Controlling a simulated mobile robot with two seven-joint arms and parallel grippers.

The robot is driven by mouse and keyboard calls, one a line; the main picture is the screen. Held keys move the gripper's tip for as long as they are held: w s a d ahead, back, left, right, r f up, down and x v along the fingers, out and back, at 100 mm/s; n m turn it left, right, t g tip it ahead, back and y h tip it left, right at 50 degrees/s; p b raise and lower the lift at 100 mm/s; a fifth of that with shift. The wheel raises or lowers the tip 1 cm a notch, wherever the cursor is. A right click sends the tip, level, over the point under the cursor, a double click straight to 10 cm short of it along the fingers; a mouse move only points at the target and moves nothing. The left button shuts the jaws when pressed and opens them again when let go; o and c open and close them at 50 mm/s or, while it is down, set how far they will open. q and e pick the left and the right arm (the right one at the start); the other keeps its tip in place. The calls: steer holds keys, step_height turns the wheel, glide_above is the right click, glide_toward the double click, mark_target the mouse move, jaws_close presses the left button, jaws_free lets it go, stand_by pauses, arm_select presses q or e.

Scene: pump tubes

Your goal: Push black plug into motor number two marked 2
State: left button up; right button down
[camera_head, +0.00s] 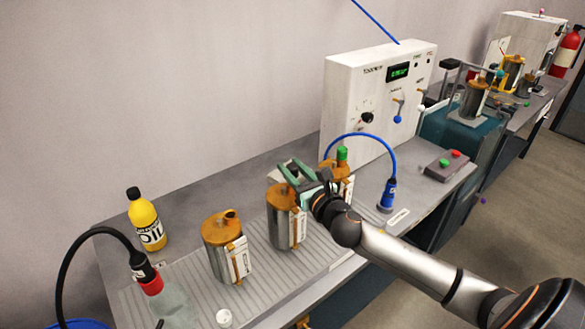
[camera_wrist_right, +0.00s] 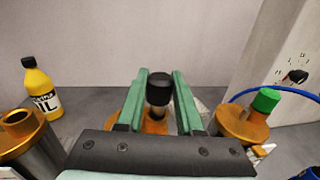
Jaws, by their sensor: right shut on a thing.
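My right gripper (camera_head: 298,172) is at the top of the middle motor (camera_head: 280,222), a steel cylinder with a gold cap. In the right wrist view my green fingers (camera_wrist_right: 159,98) are shut on the black plug (camera_wrist_right: 160,88), which is upright over the middle motor's gold cap (camera_wrist_right: 154,125). I cannot tell how deep the plug sits. The head view hides the plug behind my gripper. The motors' number marks are too small to read. My left gripper is not in view.
A bare motor (camera_head: 228,250) stands to the left. A motor to the right (camera_head: 334,170) carries a green plug (camera_head: 342,153). A yellow oil bottle (camera_head: 146,220), a white control box (camera_head: 372,95) and a blue-cabled connector (camera_head: 388,195) share the bench (camera_head: 180,275).

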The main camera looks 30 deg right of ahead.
steer(key=shift+f+b, duration=0.75)
steer(key=shift+f, duration=0.45)
steer(key=shift+c, duration=2.4)
jaws_free()
steer(key=s+b, duration=0.1)
steer(key=s, duration=1.1)
steer(key=shift+s+a, duration=0.25)
steer(key=shift+a, duration=0.2)
